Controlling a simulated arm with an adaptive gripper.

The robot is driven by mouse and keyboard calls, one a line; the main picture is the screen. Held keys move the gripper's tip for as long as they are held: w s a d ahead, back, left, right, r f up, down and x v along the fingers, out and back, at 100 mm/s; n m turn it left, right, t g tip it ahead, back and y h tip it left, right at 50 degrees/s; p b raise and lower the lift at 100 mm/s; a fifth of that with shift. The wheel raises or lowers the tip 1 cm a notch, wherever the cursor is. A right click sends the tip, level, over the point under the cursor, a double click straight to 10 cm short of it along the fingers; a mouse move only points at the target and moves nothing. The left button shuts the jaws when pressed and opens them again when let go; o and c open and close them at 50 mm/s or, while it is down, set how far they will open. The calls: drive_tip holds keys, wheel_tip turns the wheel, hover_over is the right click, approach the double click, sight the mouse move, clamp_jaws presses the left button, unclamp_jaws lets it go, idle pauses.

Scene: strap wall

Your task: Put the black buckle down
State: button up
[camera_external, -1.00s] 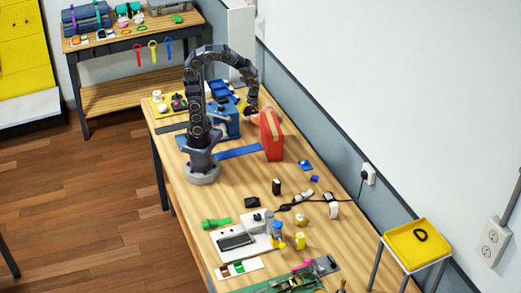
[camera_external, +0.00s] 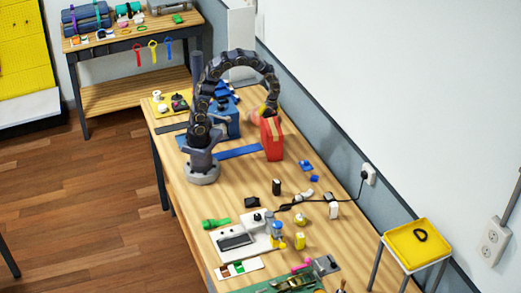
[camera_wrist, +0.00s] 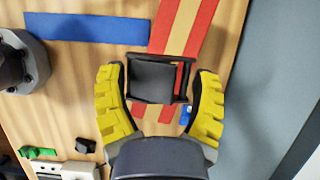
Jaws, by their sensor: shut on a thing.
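The black buckle (camera_wrist: 155,78) sits between the two yellow-padded fingers of my gripper (camera_wrist: 157,76) in the wrist view. My gripper is shut on it. In front of it and beneath, a red strap with a pale middle stripe (camera_wrist: 182,30) runs down the picture, partly hidden by the buckle. The buckle cannot be made out there.
A blue strap (camera_external: 238,152) lies flat on the wooden table, left of the red piece. A blue vise-like block (camera_external: 226,122) stands behind. Small dark blocks, a cable and a white device (camera_external: 243,240) lie nearer the front. A yellow tray (camera_external: 418,245) stands at right.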

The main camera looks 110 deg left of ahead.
sight(271, 122)
drive_tip(key=shift+w+a+f, duration=0.25)
drive_tip(key=shift+a+f, duration=0.1)
drive_tip(key=shift+f, duration=0.25)
drive_tip(key=shift+w+a+f, duration=0.25)
drive_tip(key=shift+a+f, duration=0.05)
drive_tip(key=shift+f, duration=1.55)
drive_tip(key=shift+f, duration=0.1)
drive_tip(key=o, duration=1.1)
